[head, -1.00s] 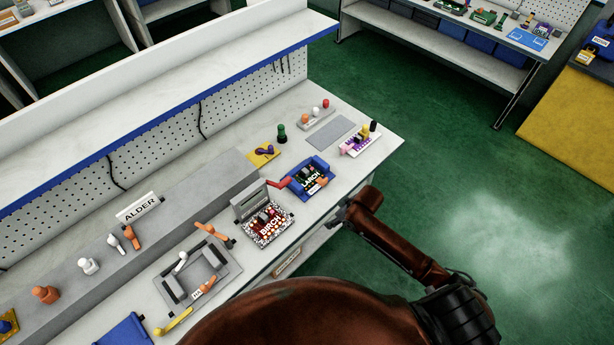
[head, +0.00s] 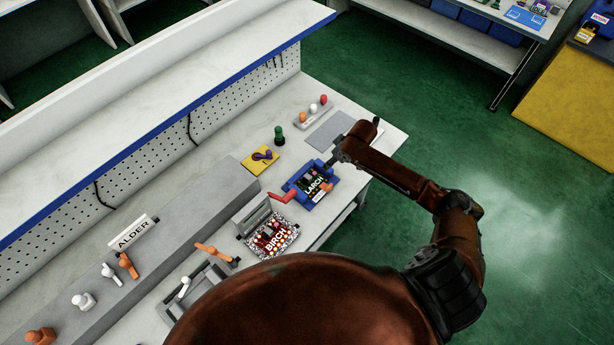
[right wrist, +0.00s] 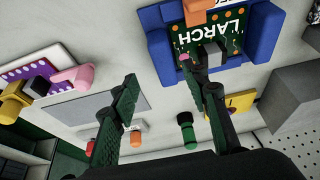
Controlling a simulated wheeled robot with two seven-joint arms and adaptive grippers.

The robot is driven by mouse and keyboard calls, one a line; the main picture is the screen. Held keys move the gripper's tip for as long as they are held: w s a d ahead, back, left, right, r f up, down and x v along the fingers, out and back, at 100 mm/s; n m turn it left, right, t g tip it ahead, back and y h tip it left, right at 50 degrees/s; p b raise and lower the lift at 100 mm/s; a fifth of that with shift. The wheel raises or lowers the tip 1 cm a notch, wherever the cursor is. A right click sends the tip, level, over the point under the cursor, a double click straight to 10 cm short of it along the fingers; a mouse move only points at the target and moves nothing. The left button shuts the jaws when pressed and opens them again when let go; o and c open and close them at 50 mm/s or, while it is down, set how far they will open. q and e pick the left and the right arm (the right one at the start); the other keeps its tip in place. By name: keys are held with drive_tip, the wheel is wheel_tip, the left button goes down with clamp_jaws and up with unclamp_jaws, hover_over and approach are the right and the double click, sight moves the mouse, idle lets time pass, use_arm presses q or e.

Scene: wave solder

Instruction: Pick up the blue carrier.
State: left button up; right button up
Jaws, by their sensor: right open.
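The blue carrier (head: 309,204) lies on the bench and holds a dark green board marked LARCH (head: 315,184). An orange piece sits on the board. In the right wrist view the carrier (right wrist: 265,30) is at the top, partly cut off by the frame. My right gripper (head: 334,161) is at the carrier's far right corner in the head view. In the right wrist view my right gripper (right wrist: 160,82) is open with nothing between its fingers. One finger overlaps the carrier's board in the picture; I cannot tell if it touches. My left gripper is not in view.
A BIRCH board (head: 272,239) in a fixture with a red handle (head: 282,197) sits close beside the carrier. A yellow pad (head: 261,159), a green-topped piece (head: 279,135) and a grey mat (head: 328,131) lie beyond it. A purple-and-white board (right wrist: 35,82) shows in the wrist view.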

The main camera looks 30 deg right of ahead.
drive_tip(key=shift+w+a+f, duration=0.1)
drive_tip(key=shift+a+f, duration=0.1)
drive_tip(key=shift+f, duration=0.35)
drive_tip(key=x, duration=0.2)
drive_tip(key=shift+w+a+f, duration=0.2)
drive_tip(key=shift+a+f, duration=0.05)
drive_tip(key=shift+a, duration=0.1)
drive_tip(key=x, duration=0.2)
drive_tip(key=shift+w+f, duration=0.1)
drive_tip(key=shift+f, duration=0.45)
drive_tip(key=c, duration=0.8)
clamp_jaws()
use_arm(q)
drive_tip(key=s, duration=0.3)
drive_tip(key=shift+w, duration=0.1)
use_arm(e)
drive_tip(key=shift+w+r, duration=0.1)
